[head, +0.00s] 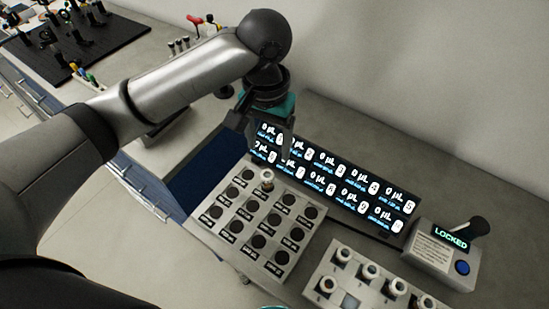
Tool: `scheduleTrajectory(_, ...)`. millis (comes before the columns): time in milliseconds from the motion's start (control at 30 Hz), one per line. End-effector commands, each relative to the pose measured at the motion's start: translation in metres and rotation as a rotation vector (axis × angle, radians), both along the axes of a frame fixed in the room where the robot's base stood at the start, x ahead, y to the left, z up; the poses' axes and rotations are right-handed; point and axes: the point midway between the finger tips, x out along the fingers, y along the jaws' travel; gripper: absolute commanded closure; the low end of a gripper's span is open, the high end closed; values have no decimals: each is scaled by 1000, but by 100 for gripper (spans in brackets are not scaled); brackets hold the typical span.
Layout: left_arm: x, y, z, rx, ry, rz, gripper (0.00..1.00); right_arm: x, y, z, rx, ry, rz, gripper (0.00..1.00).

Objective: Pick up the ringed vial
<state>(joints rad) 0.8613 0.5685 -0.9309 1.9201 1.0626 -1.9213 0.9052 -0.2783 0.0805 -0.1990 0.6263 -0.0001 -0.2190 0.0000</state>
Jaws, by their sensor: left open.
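My left gripper (263,138) is open and empty, fingers pointing down above the back edge of a grey rack (214,222) with dark round holes. One white-capped vial (267,176) stands upright in the back of this rack, just below and in front of the fingers, apart from them. Several similar vials, one of them here (343,255), stand in a second pale rack (322,262) at the front right. I cannot make out which vial bears a ring. My right gripper is not in view.
A black display panel (330,180) with "0 µL" readouts stands behind the racks. A box reading LOCKED (440,250), with a dark lever and blue button, stands at the right. A dark blue surface (207,165) lies left of the hole rack. A black board (85,45) with instruments is far left.

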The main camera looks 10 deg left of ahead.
Motion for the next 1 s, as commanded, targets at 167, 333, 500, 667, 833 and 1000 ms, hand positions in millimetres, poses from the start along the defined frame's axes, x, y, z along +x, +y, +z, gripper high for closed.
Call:
scheduleTrajectory(167,0,3,-13,8,8,10,26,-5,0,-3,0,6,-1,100)
scheduleTrajectory(333,0,3,-50,9,8,10,26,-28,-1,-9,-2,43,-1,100)
scheduleTrajectory(500,1,3,-82,7,5,10,26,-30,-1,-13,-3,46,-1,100)
scheduleTrajectory(667,1,3,-97,8,3,8,26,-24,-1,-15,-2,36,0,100)
scheduleTrajectory(833,5,4,-108,8,4,10,26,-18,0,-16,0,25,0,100)
scheduleTrajectory(1000,13,9,-131,9,4,10,26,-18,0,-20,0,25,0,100)
